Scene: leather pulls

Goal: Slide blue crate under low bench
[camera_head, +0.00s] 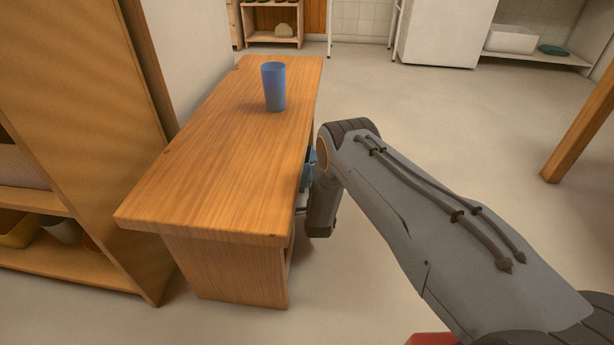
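The low wooden bench (215,170) stands along the left side, its long right side facing the open floor. A small patch of blue (308,172), which looks like part of the blue crate, shows between the bench top's right edge and my arm. The rest of it is hidden by the bench top and my arm, so I cannot tell how far under it is. My arm reaches in from the lower right and its wrist bends down beside the bench's right side. My gripper's fingers are hidden there, and I cannot see whether they touch the crate.
A blue cup (273,87) stands upright on the bench top. A wooden shelf unit (95,130) with bowls is close at the left. A wooden leg (585,130) stands at the right. The pale floor (440,110) between is clear. A white cabinet (447,30) is at the back.

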